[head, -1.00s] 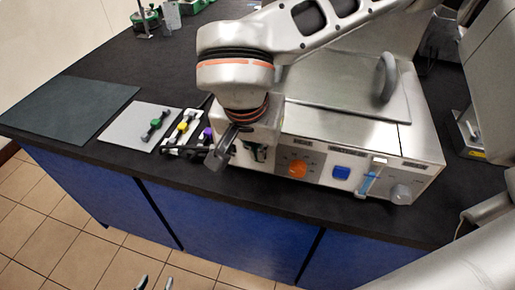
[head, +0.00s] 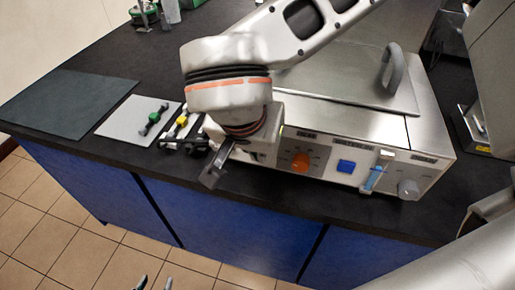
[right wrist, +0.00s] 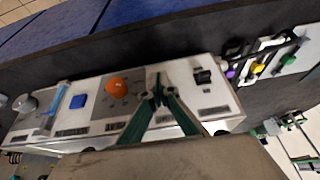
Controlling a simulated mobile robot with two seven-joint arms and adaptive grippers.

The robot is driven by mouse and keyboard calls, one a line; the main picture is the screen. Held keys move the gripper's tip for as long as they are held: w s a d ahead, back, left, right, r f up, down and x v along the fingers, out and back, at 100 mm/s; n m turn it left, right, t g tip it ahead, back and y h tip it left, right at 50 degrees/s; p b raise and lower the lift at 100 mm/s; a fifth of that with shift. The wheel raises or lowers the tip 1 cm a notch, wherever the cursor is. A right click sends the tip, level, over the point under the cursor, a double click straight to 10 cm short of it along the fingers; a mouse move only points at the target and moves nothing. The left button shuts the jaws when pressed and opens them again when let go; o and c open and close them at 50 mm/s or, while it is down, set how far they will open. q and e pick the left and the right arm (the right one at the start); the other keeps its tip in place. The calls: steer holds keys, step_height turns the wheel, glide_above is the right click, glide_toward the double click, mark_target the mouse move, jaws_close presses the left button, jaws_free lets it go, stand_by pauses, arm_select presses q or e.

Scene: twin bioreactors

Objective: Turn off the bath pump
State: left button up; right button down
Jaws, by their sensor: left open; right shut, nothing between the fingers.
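The bath is a steel box with a lid (head: 345,80) and a front control panel, at the right of the head view. Its panel carries an orange knob (head: 300,161), a blue button (head: 346,166), a light blue upright piece (head: 373,178) and a grey knob (head: 408,188). In the right wrist view a small black switch (right wrist: 202,77) sits at the panel's other end; the labels are unreadable. My right gripper (head: 212,174) is shut and empty; its fingertips (right wrist: 157,92) appear between the orange knob (right wrist: 117,87) and the black switch. My left gripper (head: 154,283) is open, low over the floor.
A dark mat (head: 58,103) is further left. Equipment (head: 490,80) stands at the right edge. The dark counter's front edge runs below the bath.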

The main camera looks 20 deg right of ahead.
arm_select(q)
steer(key=shift+w, duration=0.1)
arm_select(e)
steer(key=shift+s+f, duration=0.1)
steer(key=shift+f, duration=0.1)
stand_by(0.4)
steer(key=shift+r, duration=0.1)
arm_select(q)
steer(key=shift+w+r, duration=0.15)
steer(key=shift+r, duration=0.15)
arm_select(e)
steer(key=shift+w+d+r, duration=0.25)
steer(key=shift+w+d, duration=0.1)
steer(key=shift+w, duration=0.25)
arm_select(q)
steer(key=r+p, duration=0.1)
steer(key=d+r+p, duration=0.1)
steer(key=p, duration=0.1)
steer(key=d+r+p, duration=0.1)
steer(key=r, duration=0.1)
arm_select(e)
steer(key=s+a+r, duration=0.4)
steer(key=s+r, duration=0.2)
steer(key=r, duration=0.1)
